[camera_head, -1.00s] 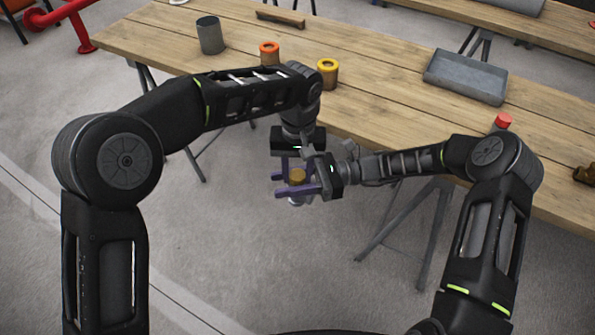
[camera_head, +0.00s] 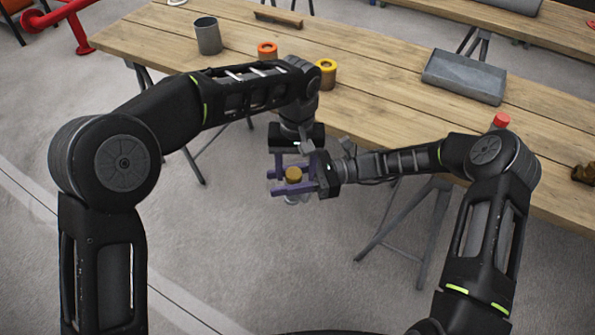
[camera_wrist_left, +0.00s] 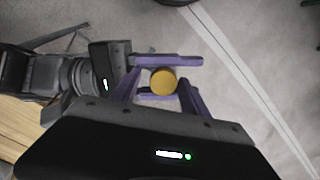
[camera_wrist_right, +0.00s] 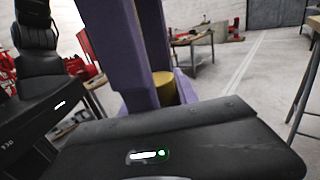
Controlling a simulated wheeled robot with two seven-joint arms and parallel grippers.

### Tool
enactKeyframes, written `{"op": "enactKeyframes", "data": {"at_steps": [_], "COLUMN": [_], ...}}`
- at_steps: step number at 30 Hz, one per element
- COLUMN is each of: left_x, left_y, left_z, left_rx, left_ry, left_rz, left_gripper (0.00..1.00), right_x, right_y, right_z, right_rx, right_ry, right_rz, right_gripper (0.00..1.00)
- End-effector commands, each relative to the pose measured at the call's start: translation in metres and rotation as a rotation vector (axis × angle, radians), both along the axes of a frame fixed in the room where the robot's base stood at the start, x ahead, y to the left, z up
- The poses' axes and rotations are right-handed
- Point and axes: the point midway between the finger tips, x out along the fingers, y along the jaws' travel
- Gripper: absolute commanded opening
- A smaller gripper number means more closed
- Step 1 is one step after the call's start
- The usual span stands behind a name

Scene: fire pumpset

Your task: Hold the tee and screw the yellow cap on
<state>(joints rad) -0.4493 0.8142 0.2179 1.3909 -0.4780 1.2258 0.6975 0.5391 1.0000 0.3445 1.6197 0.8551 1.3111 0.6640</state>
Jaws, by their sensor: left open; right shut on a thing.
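The yellow cap (camera_head: 293,174) is between my two grippers in the head view, its round top facing up. It also shows in the left wrist view (camera_wrist_left: 162,80) and the right wrist view (camera_wrist_right: 163,88). My right gripper (camera_head: 288,188) comes in from the right, its purple fingers shut around the piece just below the cap. That piece looks like the tee (camera_head: 293,200); only a little pale grey shows under the fingers. My left gripper (camera_head: 297,165) is open, with a purple finger to each side of the cap. I cannot tell whether the cap is seated.
The wooden table (camera_head: 390,100) lies beyond the arms. On it stand a grey cup (camera_head: 208,36), an orange-topped piece (camera_head: 267,50), a yellow-ringed piece (camera_head: 326,74), a grey tray (camera_head: 464,78) and a red-topped piece (camera_head: 501,121). The grippers are over open floor, before the table edge.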

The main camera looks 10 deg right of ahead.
Motion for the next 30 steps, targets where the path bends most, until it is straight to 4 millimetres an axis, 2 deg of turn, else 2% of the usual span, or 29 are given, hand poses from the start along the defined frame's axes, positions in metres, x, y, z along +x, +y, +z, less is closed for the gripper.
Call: {"op": "enactKeyframes", "data": {"at_steps": [1, 5, 14, 17, 25, 30], "left_x": [0.001, 0.001, 0.000, 0.000, 0.000, -0.001], "left_y": [-0.001, -0.003, -0.003, -0.003, -0.003, -0.003], "left_z": [0.018, 0.034, 0.036, 0.036, 0.061, 0.066], "left_rx": [-0.007, -0.010, -0.007, -0.006, 0.015, 0.022], "left_ry": [-0.010, -0.012, -0.006, -0.007, -0.024, -0.027], "left_rz": [-0.008, -0.009, -0.007, 0.001, 0.224, 0.288], "left_gripper": [0.56, 0.56, 0.56, 0.52, 0.52, 0.52], "right_x": [0.001, 0.001, 0.000, 0.000, 0.000, 0.000], "right_y": [-0.008, -0.008, -0.006, -0.006, -0.005, -0.005], "right_z": [-0.013, -0.015, -0.011, -0.011, -0.010, -0.010], "right_rx": [-0.029, -0.034, -0.024, -0.023, -0.021, -0.021], "right_ry": [0.005, 0.006, 0.005, 0.004, 0.004, 0.004], "right_rz": [-0.016, -0.017, -0.012, -0.011, -0.010, -0.010], "right_gripper": [0.00, 0.00, 0.00, 0.00, 0.00, 0.00]}}
